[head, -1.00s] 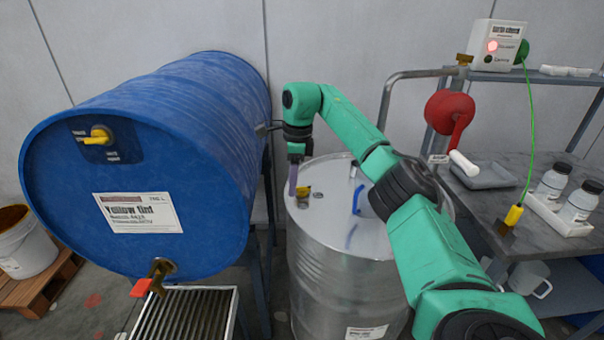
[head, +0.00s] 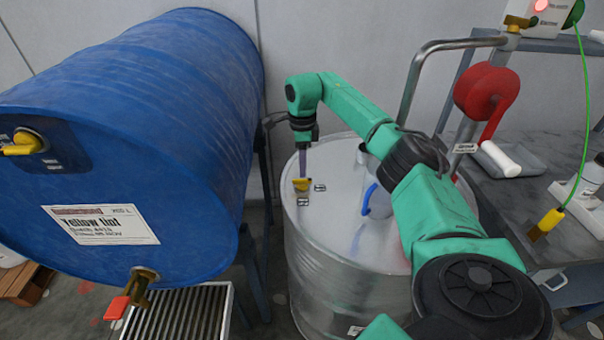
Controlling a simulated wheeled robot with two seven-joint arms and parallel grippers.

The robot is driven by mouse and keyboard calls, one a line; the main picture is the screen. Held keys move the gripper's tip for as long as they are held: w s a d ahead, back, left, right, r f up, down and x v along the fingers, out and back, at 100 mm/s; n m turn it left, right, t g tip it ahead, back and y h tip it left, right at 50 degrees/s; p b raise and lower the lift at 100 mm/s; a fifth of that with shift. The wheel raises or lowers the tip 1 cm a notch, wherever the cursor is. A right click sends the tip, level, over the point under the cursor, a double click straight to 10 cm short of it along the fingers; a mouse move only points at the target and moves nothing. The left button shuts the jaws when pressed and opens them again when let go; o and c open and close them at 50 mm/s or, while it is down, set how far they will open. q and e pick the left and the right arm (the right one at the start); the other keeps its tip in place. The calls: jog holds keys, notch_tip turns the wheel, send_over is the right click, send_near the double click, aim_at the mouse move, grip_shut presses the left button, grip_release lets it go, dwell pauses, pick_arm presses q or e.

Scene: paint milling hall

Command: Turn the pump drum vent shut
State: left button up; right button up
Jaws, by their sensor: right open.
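The pump drum (head: 325,265) is an upright silver steel drum in the middle of the head view. Its vent, a small yellow handle (head: 302,185), sits on the lid near the left rim with small dark labels beside it. My right gripper (head: 303,165) points down just above the yellow handle, its fingers close to it. It is open; I cannot tell whether the fingers touch the handle or straddle it. My left gripper is out of view.
A blue drum (head: 150,130) lies on a stand at left, with a yellow valve (head: 22,144) and a red-handled tap (head: 118,307) above a grate (head: 180,315). A bent pipe (head: 415,75), red crank wheel (head: 485,92) and grey bench (head: 515,190) stand at right.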

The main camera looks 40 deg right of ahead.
aim_at(302, 183)
notch_tip(302, 183, down, 4)
jog(key=shift+w+d+r, duration=0.1)
jog(key=shift+w+r, duration=0.05)
jog(key=shift+f, duration=0.35)
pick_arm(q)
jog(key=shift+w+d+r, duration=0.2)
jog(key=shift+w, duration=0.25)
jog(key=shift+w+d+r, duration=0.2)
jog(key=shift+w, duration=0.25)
pick_arm(e)
jog(key=shift+f, duration=0.1)
grip_shut()
pick_arm(q)
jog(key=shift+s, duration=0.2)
jog(key=shift+p, duration=0.3)
